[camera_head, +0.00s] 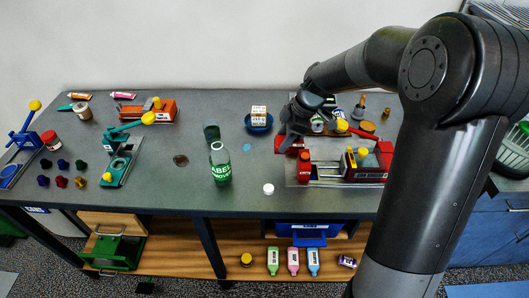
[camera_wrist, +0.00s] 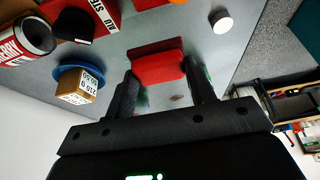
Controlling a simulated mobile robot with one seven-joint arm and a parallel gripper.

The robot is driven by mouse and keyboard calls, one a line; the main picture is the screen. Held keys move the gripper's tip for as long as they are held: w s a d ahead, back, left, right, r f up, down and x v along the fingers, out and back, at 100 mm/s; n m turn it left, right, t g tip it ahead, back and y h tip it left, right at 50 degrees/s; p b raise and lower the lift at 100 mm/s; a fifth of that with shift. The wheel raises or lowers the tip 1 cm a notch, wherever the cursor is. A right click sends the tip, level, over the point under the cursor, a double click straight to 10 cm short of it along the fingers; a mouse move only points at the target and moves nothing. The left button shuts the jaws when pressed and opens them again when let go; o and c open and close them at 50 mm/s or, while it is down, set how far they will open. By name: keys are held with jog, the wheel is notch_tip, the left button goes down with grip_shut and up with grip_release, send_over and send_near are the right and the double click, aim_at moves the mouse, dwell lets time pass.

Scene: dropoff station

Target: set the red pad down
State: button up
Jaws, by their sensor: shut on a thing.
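The pad is a flat red block with a raised back edge. In the head view, only a red part of the pad (camera_head: 281,144) shows beside the fingers. Whether the pad touches the surface below cannot be told.
A blue bowl with a box (camera_head: 258,118) stands left of my gripper. A green bottle (camera_head: 220,165) and a white cap (camera_head: 268,189) are on the table. The table (camera_head: 240,200) is clear between bottle and cap.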

aim_at(281, 136)
jog(key=a+f, duration=0.1)
jog(key=a, duration=0.1)
jog(key=w+a+f, duration=0.1)
jog(key=a, duration=0.1)
jog(key=a+f, duration=0.1)
jog(key=shift+w+a+f, duration=0.3)
jog(key=shift+a+f, duration=0.05)
jog(key=shift+a, duration=0.05)
jog(key=shift+f, duration=1.9)
jog(key=shift+f, duration=0.15)
jog(key=o, duration=1)
jog(key=shift+c, duration=0.2)
jog(key=v, duration=1.2)
jog(key=shift+d, duration=0.1)
